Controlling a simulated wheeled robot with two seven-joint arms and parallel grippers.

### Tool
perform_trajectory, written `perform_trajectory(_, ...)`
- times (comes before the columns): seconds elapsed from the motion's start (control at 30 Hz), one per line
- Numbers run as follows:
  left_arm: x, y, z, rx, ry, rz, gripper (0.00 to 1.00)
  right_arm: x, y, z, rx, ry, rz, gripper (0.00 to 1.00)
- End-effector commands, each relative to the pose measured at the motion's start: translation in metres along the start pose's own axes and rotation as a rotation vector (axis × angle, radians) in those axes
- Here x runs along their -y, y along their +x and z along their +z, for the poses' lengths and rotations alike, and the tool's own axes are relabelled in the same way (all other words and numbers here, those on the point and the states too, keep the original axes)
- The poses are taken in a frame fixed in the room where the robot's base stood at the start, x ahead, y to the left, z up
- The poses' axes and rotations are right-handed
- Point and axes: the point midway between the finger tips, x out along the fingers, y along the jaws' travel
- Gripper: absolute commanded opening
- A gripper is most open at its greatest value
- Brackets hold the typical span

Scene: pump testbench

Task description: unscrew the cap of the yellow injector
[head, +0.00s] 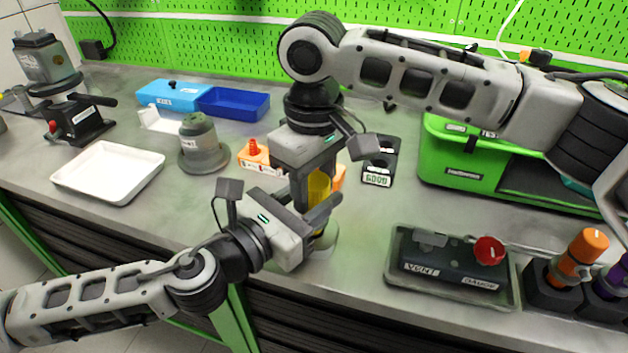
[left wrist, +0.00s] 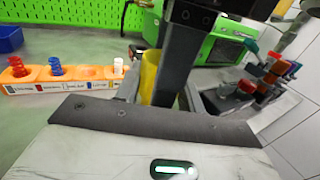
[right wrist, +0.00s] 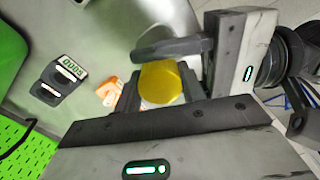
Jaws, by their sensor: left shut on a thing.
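The yellow injector (head: 319,187) stands upright near the table's front edge, largely hidden by both grippers. My left gripper (head: 318,212) comes in from the left and is shut on the injector low down. My right gripper (head: 316,182) points down from above, its fingers on either side of the upper yellow part. The right wrist view shows the round yellow top (right wrist: 160,83) between these fingers, with a small gap at one side, so they look open. A yellow strip (left wrist: 149,76) shows behind a dark finger in the left wrist view. Whether cap and body are apart is hidden.
An orange rack (head: 255,157) with small parts stands behind the grippers. A grey-green domed part (head: 199,143) and white tray (head: 108,172) are to the left. A dark gauge box (head: 450,268) and orange-topped injector (head: 582,250) are at right. A green case (head: 470,165) stands behind.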

Motion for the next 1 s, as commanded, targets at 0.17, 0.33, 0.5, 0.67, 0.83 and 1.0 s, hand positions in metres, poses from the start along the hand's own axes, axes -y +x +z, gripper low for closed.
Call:
perform_trajectory(0.17,-0.0005,-0.0001,-0.0002,0.0,0.001,0.001,0.0,-0.0002,0.0001,0.0001,0.001,-0.045,0.0,0.13)
perform_trajectory(0.33,-0.0004,-0.0001,-0.0002,0.0,0.001,0.001,0.0,-0.0003,-0.0001,0.0001,0.001,-0.248,0.0,0.13)
perform_trajectory(0.5,-0.0002,-0.0002,-0.0002,-0.001,0.001,0.0,0.0,-0.0005,-0.0005,0.0001,0.001,-0.294,0.001,0.13)
perform_trajectory(0.67,0.0,-0.0002,-0.0002,-0.001,0.001,-0.001,0.0,-0.0005,-0.0005,0.0001,0.001,-0.292,0.002,0.43)
perform_trajectory(0.83,-0.0001,-0.0002,-0.0003,-0.001,0.001,0.0,0.0,-0.0003,-0.0005,0.0002,0.001,-0.291,0.001,0.62)
perform_trajectory(1.0,-0.0004,-0.0001,-0.0003,-0.001,0.001,0.001,0.0,0.0,-0.0004,0.0003,0.002,-0.291,0.0,0.62)
